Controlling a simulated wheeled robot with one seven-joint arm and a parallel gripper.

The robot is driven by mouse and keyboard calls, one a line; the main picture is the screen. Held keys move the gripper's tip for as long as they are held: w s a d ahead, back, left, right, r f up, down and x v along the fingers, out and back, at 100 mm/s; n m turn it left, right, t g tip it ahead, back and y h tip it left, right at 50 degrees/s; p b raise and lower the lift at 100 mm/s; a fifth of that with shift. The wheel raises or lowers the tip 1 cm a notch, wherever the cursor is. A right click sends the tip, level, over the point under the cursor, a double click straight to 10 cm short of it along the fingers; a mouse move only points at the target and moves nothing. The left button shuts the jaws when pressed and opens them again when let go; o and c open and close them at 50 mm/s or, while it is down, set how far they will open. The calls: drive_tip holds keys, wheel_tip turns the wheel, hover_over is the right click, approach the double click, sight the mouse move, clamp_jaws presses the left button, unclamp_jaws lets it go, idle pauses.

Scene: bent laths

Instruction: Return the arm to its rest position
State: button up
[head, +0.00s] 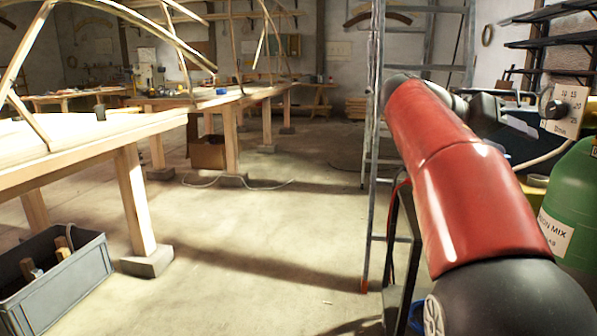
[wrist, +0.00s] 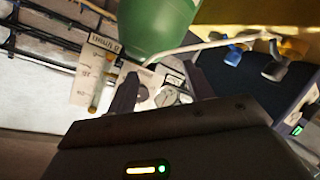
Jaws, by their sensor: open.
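My gripper (wrist: 160,82) shows in the wrist view with its two dark fingers apart and nothing held between them. In the head view my red and black arm reaches up and away on the right side. Its dark far end lies in front of cluttered equipment, and I cannot make out the fingers there. Beyond the fingers in the wrist view are a pale panel with a dial and a green cylinder (wrist: 160,28). How far the fingers are from them I cannot tell.
The green cylinder also shows at right in the head view (head: 578,205), below a dial panel (head: 562,108). A metal ladder (head: 374,160) stands left of my arm. A workbench (head: 70,146) with bent laths and a grey crate (head: 88,266) are at left. Middle floor is clear.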

drive_tip(key=s+a+f+n+t+y, duration=0.2)
drive_tip(key=s+a+f+n+y, duration=0.1)
drive_tip(key=s+a+f, duration=0.4)
drive_tip(key=s+a+f+n+t+y, duration=0.2)
drive_tip(key=s+a+f+y, duration=0.4)
drive_tip(key=f, duration=0.8)
drive_tip(key=s+a+f+n+t+y, duration=0.1)
drive_tip(key=s+a+f+n+y, duration=0.4)
drive_tip(key=a+f, duration=0.5)
drive_tip(key=s, duration=0.2)
drive_tip(key=shift+s+f+t, duration=0.2)
drive_tip(key=shift+s+t, duration=0.1)
drive_tip(key=shift+t, duration=0.1)
drive_tip(key=shift+c, duration=0.3)
